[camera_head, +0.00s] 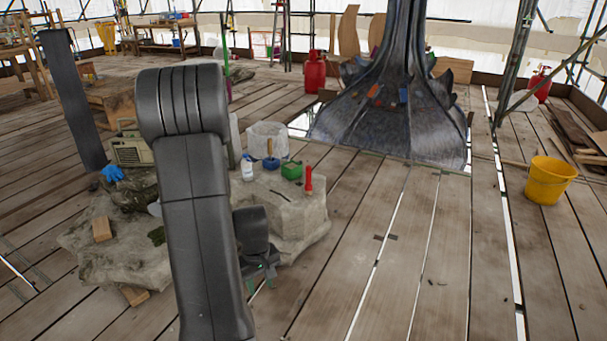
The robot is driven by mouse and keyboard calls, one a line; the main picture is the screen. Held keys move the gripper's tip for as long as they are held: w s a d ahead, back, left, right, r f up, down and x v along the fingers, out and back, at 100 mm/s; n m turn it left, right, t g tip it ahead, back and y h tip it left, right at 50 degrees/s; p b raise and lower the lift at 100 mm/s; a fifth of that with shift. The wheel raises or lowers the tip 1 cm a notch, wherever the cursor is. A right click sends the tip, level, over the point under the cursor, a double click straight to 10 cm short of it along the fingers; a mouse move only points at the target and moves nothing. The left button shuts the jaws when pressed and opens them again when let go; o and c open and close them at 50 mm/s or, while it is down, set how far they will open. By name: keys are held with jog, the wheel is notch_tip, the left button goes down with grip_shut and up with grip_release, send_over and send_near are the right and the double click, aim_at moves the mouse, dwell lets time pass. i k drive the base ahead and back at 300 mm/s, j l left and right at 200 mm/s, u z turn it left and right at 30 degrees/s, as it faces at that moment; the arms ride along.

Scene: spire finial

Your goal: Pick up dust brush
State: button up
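I cannot single out the dust brush with certainty. A small blue item with a thin upright handle (270,161) stands on the pale stone block, and a tan wooden piece (102,229) lies on the rougher stone at left; either is too small to name surely. My gripper (263,283) is low in the middle, right of my dark arm and in front of the stone block. Its fingers are small and dark, and whether they are open or shut is unclear. My arm hides part of the stones.
The stone block (285,215) also bears a white bottle (248,170), a green tub (291,170) and a red upright item (308,179). A blue glove (112,173) and a radio (130,149) are at left. A yellow bucket (549,181) stands at right. The central planks are clear.

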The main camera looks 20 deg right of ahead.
aim_at(309, 187)
jog(key=i+l+u, duration=0.1)
jog(key=i+l, duration=0.15)
jog(key=l, duration=0.15)
jog(key=i+l+u, duration=0.1)
jog(key=i+l, duration=0.15)
jog(key=l, duration=0.15)
jog(key=i+l, duration=0.2)
jog(key=l, duration=0.2)
jog(key=i+l+u, duration=0.15)
jog(key=l, duration=0.3)
jog(key=i+l+u, duration=0.1)
jog(key=i+l, duration=0.2)
jog(key=l, duration=0.15)
jog(key=i+l+u, duration=0.1)
jog(key=l, duration=0.35)
jog(key=i+l, duration=0.25)
jog(key=l, duration=0.2)
jog(key=i+l+u, duration=0.15)
jog(key=l, duration=0.35)
